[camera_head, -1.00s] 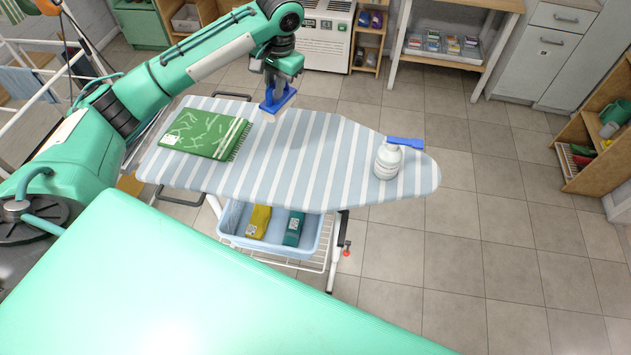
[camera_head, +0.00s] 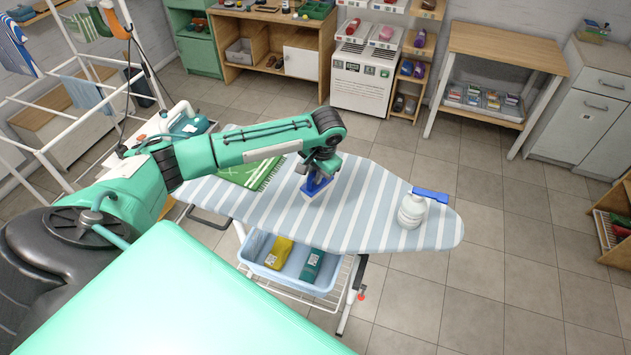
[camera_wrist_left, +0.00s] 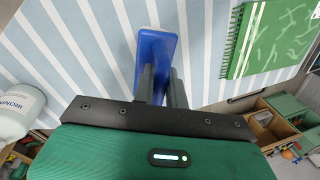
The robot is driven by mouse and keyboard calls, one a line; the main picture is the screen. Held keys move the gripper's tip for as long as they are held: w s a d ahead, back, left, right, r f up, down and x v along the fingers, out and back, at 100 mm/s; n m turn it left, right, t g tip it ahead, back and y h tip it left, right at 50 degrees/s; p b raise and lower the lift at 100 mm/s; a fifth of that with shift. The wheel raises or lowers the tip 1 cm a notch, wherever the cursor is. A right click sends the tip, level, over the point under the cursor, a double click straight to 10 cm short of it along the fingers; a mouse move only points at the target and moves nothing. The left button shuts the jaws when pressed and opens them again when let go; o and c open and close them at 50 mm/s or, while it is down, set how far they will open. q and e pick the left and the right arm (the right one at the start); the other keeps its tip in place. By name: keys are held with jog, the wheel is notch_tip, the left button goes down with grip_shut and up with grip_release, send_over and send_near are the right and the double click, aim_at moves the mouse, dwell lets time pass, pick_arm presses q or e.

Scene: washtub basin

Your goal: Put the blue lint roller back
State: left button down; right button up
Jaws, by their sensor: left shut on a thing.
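My left gripper (camera_head: 318,177) is shut on the blue lint roller (camera_head: 316,187), a blue piece with a pale lower edge. It is over the middle of the striped ironing board (camera_head: 375,215). In the left wrist view the blue lint roller (camera_wrist_left: 156,60) points away from the fingers (camera_wrist_left: 161,88), with a cream edge at its far end. I cannot tell whether it touches the board. My right gripper is not in view.
A white bottle (camera_head: 411,212) with a blue piece by its top stands toward the board's right end. A green notebook (camera_head: 250,172) lies left, partly behind my arm. A blue basket (camera_head: 290,262) is underneath. Shelves and a wooden table (camera_head: 505,47) stand behind.

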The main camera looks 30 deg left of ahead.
pick_arm(q)
notch_tip(320, 180, down, 3)
jog(key=shift+f+p, duration=0.15)
jog(key=shift+p, duration=0.4)
jog(key=shift+f, duration=0.55)
jog(key=c, duration=1.8)
grip_release()
jog(key=shift+f, duration=0.15)
jog(key=shift+c, duration=0.2)
jog(key=o, duration=0.4)
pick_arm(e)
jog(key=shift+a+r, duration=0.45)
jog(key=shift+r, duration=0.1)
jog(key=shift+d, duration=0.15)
